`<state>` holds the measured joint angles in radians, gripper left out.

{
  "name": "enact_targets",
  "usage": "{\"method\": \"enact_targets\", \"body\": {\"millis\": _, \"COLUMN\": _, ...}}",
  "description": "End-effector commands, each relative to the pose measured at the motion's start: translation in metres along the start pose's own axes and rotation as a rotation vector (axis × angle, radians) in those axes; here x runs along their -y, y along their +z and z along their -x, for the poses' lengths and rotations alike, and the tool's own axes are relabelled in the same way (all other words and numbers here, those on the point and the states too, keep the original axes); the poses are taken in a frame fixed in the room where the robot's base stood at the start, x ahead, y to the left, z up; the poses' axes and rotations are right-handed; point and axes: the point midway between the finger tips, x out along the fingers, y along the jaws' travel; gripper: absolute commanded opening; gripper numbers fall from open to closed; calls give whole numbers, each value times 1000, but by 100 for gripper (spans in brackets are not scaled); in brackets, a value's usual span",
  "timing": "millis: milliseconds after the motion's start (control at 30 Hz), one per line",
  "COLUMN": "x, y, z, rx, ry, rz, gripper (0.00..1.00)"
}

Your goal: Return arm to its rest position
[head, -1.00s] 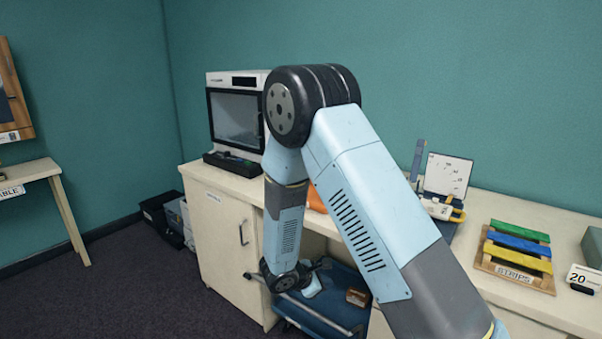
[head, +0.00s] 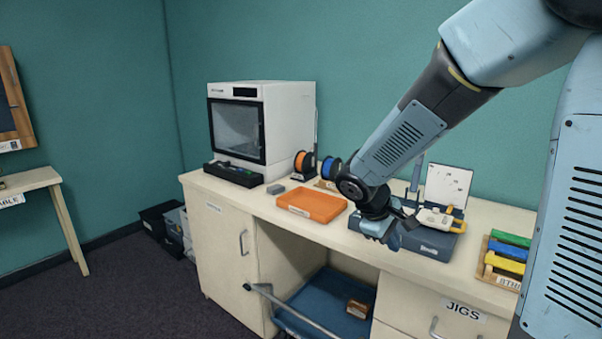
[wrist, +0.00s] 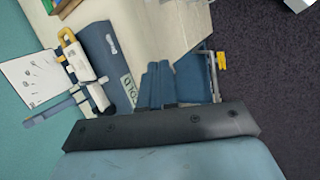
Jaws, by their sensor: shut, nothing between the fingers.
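My arm reaches in from the upper right of the head view, its elbow out at the top right corner.
An orange tray (head: 311,205), two spools and a white boxy machine (head: 262,125) stand on the bench to the left. Coloured strips (head: 507,257) lie to the right. A blue cart (head: 322,305) stands under the bench. Open floor lies front left.

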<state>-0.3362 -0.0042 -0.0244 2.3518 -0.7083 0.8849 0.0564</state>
Motion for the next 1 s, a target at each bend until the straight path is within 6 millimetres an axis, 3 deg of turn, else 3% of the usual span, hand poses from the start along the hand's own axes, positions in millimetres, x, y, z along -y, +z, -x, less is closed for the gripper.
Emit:
{"method": "enact_targets", "body": {"millis": 100, "x": -6, "y": 26, "z": 19, "rx": -39, "ry": -43, "rz": -116, "gripper": 0}}
{"method": "enact_targets", "body": {"millis": 500, "x": -1, "y": 101, "z": 74, "rx": -187, "ry": -188, "rz": -462, "gripper": 0}}
{"method": "enact_targets", "body": {"millis": 800, "x": 15, "y": 146, "z": 113, "rx": -330, "ry": -285, "rz": -694, "gripper": 0}}
{"method": "enact_targets", "body": {"millis": 1000, "x": 27, "y": 164, "z": 132, "rx": -412, "ry": -332, "rz": -801, "gripper": 0}}
